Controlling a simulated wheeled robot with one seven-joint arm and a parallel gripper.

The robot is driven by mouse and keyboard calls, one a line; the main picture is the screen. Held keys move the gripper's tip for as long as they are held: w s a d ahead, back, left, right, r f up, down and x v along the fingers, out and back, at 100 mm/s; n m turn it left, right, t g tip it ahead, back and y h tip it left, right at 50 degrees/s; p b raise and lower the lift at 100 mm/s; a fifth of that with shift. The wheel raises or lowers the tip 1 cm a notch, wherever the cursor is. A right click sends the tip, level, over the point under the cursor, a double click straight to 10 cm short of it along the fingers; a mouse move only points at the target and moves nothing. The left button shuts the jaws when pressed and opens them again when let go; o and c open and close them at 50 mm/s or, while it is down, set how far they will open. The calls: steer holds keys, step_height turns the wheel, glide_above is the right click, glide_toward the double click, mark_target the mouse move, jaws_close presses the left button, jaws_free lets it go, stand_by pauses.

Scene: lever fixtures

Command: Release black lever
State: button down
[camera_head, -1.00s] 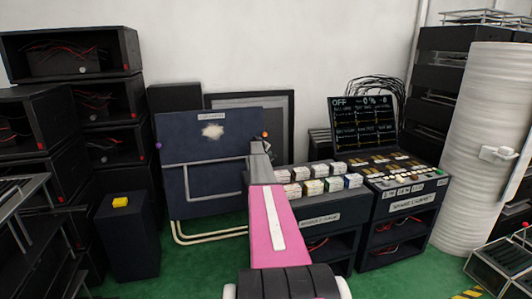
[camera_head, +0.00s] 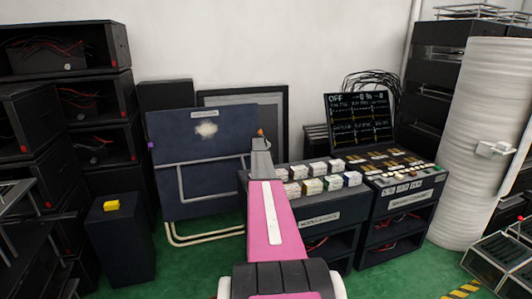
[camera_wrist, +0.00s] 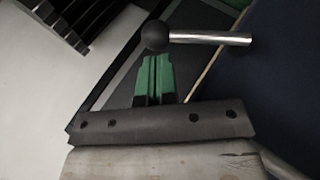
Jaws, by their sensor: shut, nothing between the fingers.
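The black lever shows in the wrist view as a round black knob (camera_wrist: 155,35) on a silver rod (camera_wrist: 212,38) that runs to the right, towards a dark blue surface. My gripper (camera_wrist: 153,60) has its green fingers together with nothing between them. The fingertips end at the knob's lower edge in the picture; I cannot tell whether they touch it. In the head view my gripper (camera_head: 260,142) is at the right edge of the dark blue panel (camera_head: 200,185). The black knob cannot be made out there, perhaps hidden by my gripper.
An orange knob (camera_head: 261,132) shows just above my gripper, and a purple knob (camera_head: 151,145) is on the panel's left edge. A console with several blocks (camera_head: 320,212) stands close on the right. A dark box with a yellow button (camera_head: 111,205) stands at left.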

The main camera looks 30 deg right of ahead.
steer(key=shift+s+d+f+y, duration=0.15)
steer(key=shift+d+f+y, duration=0.05)
steer(key=shift+d+y, duration=0.2)
steer(key=shift+s+d+f, duration=0.15)
steer(key=shift+d+f, duration=0.2)
steer(key=shift+f, duration=0.05)
steer(key=d+v, duration=0.1)
steer(key=v, duration=0.9)
steer(key=shift+r, duration=0.4)
steer(key=shift+s+a, duration=0.1)
steer(key=shift+a, duration=0.05)
